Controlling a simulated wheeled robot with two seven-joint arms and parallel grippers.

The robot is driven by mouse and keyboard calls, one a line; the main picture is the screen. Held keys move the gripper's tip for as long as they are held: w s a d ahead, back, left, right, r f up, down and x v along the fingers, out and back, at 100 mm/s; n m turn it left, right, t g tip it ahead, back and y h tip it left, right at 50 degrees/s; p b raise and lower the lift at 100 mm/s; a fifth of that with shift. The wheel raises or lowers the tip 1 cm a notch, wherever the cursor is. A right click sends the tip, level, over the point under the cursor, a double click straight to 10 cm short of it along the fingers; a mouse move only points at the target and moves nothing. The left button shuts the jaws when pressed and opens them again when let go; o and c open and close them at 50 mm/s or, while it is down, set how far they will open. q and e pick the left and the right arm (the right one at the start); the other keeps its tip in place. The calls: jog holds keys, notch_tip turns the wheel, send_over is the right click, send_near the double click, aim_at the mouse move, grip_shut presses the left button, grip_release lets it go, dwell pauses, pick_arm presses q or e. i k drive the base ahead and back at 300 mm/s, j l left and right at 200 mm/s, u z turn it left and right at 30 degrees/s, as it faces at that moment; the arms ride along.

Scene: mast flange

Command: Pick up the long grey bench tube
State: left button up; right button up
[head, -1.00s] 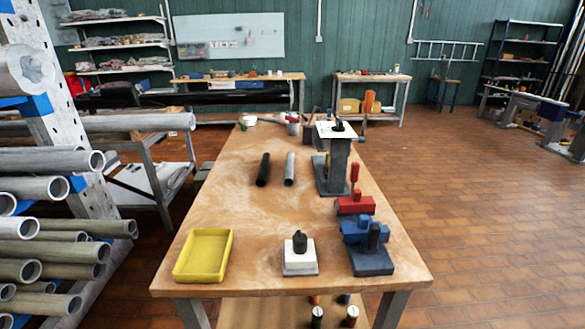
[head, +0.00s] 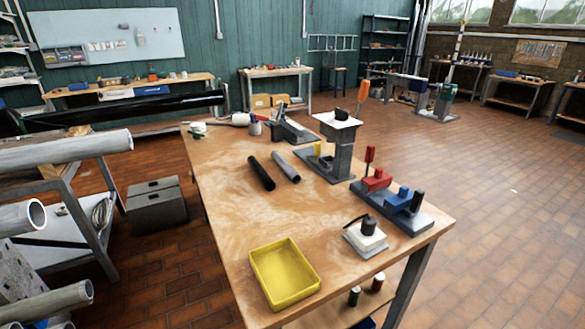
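A grey tube (head: 286,167) lies on the wooden bench (head: 228,207), a little behind its middle. A black tube (head: 261,173) of about the same length lies beside it on the left, with a gap between them. Both lie flat on the bench top. Nothing touches the grey tube. Neither of my grippers shows in the head view.
A yellow tray (head: 284,274) sits at the near end of the bench. A white block with a black knob (head: 366,237), a red and blue fixture (head: 392,200) and a grey post stand (head: 338,150) line the right side. Large pipes (head: 65,151) jut in from the left rack.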

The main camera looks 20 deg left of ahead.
aim_at(288, 169)
jog(key=i+j+z, duration=0.1)
jog(key=j+z, duration=0.25)
jog(key=j, duration=0.35)
jog(key=j+z, duration=0.35)
jog(key=j, duration=0.35)
jog(key=j+z, duration=0.35)
jog(key=j, duration=0.35)
